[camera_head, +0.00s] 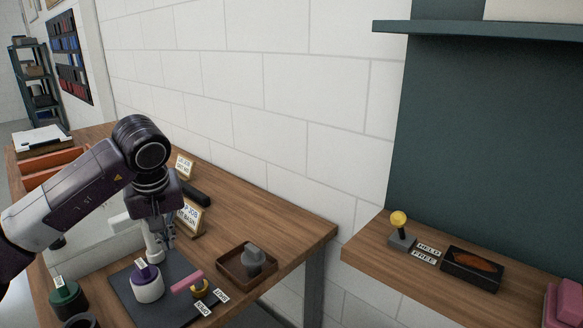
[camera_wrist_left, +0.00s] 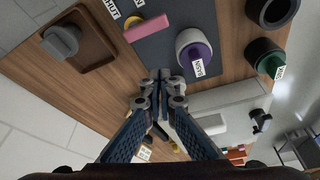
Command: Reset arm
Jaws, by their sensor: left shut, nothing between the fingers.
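My left arm comes in from the left in the head view. My left gripper (camera_head: 163,250) points down over the back edge of the dark mat (camera_head: 177,311), close behind a white cylinder with a purple top (camera_head: 148,287). In the left wrist view, my left gripper's fingertips (camera_wrist_left: 163,74) are together with nothing between them. The purple-topped cylinder (camera_wrist_left: 192,48) is just beyond them, and I see a gap to it in that view. My right gripper is in neither view.
A pink bar on a yellow base (camera_head: 187,283) is on the mat. A brown tray (camera_head: 229,274) holding a grey knob (camera_head: 253,258) is right of it. A green-topped jar (camera_head: 67,296) stands left. Small signs (camera_head: 190,217) stand behind the gripper. A side shelf (camera_head: 375,256) is at right.

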